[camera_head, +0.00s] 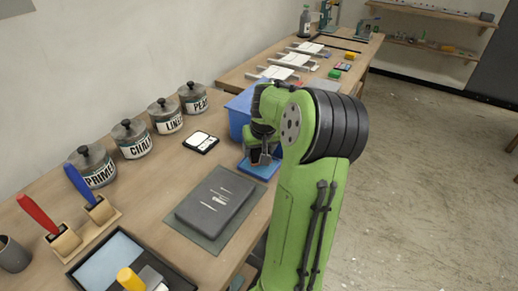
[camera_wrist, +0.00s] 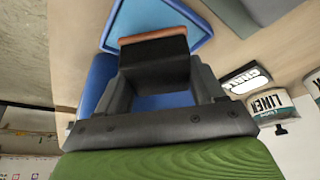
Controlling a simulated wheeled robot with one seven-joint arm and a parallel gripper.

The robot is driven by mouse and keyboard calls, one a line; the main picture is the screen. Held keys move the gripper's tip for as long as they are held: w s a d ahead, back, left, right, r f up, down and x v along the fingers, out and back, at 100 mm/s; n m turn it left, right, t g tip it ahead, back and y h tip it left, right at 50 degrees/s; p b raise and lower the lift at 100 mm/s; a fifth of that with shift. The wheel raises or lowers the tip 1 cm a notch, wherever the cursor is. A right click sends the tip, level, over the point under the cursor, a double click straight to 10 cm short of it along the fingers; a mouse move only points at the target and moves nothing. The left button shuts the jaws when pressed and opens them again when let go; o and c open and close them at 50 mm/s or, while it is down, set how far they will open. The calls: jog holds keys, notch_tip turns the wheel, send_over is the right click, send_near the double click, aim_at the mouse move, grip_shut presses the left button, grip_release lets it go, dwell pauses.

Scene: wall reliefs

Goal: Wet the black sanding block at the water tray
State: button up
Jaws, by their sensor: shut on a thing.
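The water tray (camera_head: 259,170) is a shallow blue tray lying flat on the bench, partly hidden behind my arm. In the wrist view the tray (camera_wrist: 192,42) shows a light blue inside and a darker rim. My gripper (camera_head: 262,158) points down over the tray in the head view. In the wrist view my gripper (camera_wrist: 155,75) is shut on the black sanding block (camera_wrist: 155,52), which has a reddish-brown strip along its far edge. The block overlaps the tray in that view; I cannot tell whether it touches the water.
A blue bin (camera_head: 237,112) stands just behind the tray. A dark grey slab (camera_head: 216,201) with small tools lies on a mat in front. Labelled jars (camera_head: 166,116) line the wall, with a black-and-white case (camera_head: 201,142) nearby. A second bench (camera_head: 240,74) extends behind.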

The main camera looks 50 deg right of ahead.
jog(key=shift+r+p, duration=1.85)
jog(key=shift+r, duration=0.7)
